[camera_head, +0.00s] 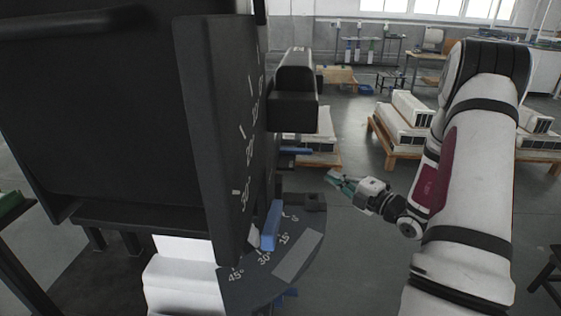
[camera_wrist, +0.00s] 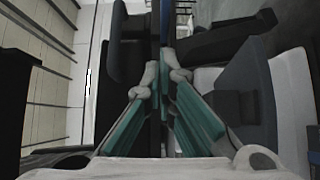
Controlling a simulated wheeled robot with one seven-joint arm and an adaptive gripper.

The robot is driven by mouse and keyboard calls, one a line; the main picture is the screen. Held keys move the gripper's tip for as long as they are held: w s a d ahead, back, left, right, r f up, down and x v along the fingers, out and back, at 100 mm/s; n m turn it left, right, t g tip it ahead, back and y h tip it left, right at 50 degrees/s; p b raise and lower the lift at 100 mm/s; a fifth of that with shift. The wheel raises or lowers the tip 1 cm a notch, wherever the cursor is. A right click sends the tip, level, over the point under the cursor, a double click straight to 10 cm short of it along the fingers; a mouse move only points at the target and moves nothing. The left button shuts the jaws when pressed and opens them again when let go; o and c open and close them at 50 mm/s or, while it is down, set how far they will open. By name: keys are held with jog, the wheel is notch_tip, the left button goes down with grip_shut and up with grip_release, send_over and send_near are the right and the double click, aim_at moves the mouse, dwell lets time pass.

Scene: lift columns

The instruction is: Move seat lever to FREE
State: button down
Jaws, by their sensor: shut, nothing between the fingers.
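A blue lever (camera_head: 271,226) stands on a dark dial plate (camera_head: 308,232) marked with angles from 0 to 45°, pointing near the 15° to 30° marks. A second blue bar (camera_head: 296,150) sticks out from the dark column higher up. No FREE label is legible, so I cannot tell which is the seat lever. My gripper (camera_head: 336,178), with teal fingers, is shut and empty, in the air right of the column and apart from both blue parts. In the wrist view its fingertips (camera_wrist: 165,68) are together, with a narrow blue strip (camera_wrist: 164,22) beyond them.
A tall dark panel with a white scale (camera_head: 222,140) fills the left side. A black block (camera_head: 293,110) juts out above the upper blue bar. Pallets with white units (camera_head: 400,130) stand behind my arm. The floor right of the dial is clear.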

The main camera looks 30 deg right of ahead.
jog(key=b, duration=0.3)
send_near(298, 151)
jog(key=a, duration=0.3)
jog(key=shift+w+d+b, duration=0.2)
jog(key=shift+w+d, duration=0.15)
jog(key=shift+w, duration=0.4)
jog(key=shift+w+d+b, duration=0.15)
jog(key=shift+w+d, duration=0.15)
jog(key=shift+w, duration=0.45)
jog(key=shift+w+d+b, duration=0.2)
jog(key=shift+w+d, duration=0.15)
jog(key=shift+w, duration=0.4)
jog(key=shift+w+d+n+g+y+p, duration=0.8)
jog(key=shift+w+d+n+y+p, duration=0.8)
jog(key=shift+y+p, duration=0.6)
jog(key=shift+w+d, duration=0.1)
jog(key=shift+d, duration=0.05)
